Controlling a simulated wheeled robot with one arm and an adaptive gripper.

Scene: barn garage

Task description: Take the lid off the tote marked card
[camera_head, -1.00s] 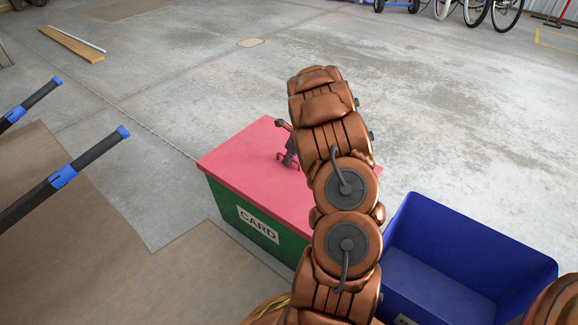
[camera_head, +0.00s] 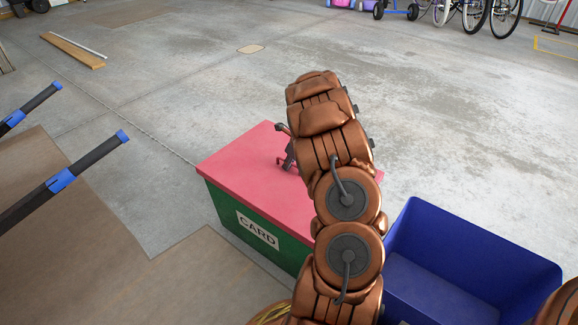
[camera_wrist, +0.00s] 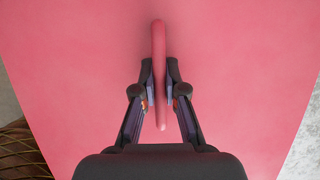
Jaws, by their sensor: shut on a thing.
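The green tote (camera_head: 262,238) marked CARD stands on the floor in the middle of the head view. Its flat pink-red lid (camera_head: 240,165) covers the top and looks seated on the rim. The lid's upright handle (camera_wrist: 159,60) shows in the wrist view, between my two fingers. My gripper (camera_wrist: 159,92) is shut on the handle, one finger on each side. In the head view my gripper (camera_head: 287,152) is above the lid's far part, and my arm hides the lid's right side.
An open, empty-looking blue tote (camera_head: 440,235) stands close on the right. Brown sheeting (camera_head: 80,220) and dark bars with blue bands (camera_head: 62,180) lie to the left. Planks (camera_head: 72,50) lie at the back left. The concrete floor behind the tote is clear.

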